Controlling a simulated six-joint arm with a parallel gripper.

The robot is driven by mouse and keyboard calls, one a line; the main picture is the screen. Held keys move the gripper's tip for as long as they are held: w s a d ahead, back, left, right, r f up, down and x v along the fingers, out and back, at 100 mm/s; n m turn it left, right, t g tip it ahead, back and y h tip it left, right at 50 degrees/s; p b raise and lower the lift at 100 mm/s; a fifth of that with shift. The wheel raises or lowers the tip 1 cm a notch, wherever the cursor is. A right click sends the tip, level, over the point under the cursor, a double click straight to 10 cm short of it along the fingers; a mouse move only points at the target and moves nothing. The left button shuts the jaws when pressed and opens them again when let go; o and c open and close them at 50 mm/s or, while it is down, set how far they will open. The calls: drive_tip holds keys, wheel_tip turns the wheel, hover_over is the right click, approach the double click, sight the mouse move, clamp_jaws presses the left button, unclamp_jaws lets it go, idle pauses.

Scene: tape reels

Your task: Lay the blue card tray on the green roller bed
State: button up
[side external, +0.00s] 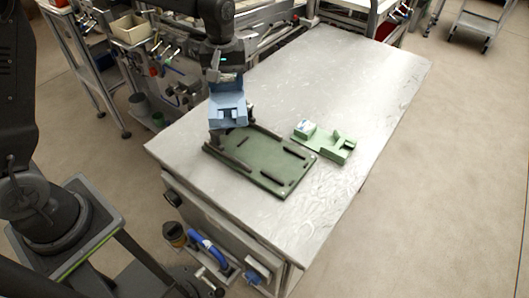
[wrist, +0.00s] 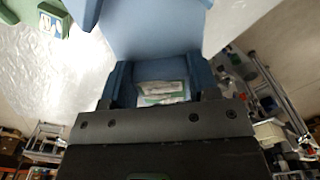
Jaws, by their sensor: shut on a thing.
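The blue card tray (side external: 228,110) is held in my gripper (side external: 226,90), above the far left end of the green roller bed in the side view. The tray looks raised, and the exact gap is hard to tell. The roller bed (side external: 268,166) is a dark green plate with black slots and low side rails, lying on the metal table. In the wrist view, the blue tray (wrist: 155,30) reaches out from between the fingers of my gripper (wrist: 163,100). The bed cannot be made out in that view.
A light green tray-like piece (side external: 338,147) with a white label lies on the table (side external: 350,85), right of the bed. It also shows at the top left of the wrist view (wrist: 72,16). The table's far right part is clear. Carts and bins stand behind the table.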

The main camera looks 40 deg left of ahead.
sight(257, 150)
drive_tip(key=d+f+n, duration=0.3)
drive_tip(key=d+n, duration=0.6)
drive_tip(key=f, duration=0.7)
drive_tip(key=s+f, duration=0.1)
drive_tip(key=f, duration=0.2)
drive_tip(key=shift+d+f, duration=0.15)
drive_tip(key=shift+d, duration=0.15)
drive_tip(key=shift+f, duration=0.15)
drive_tip(key=o, duration=1)
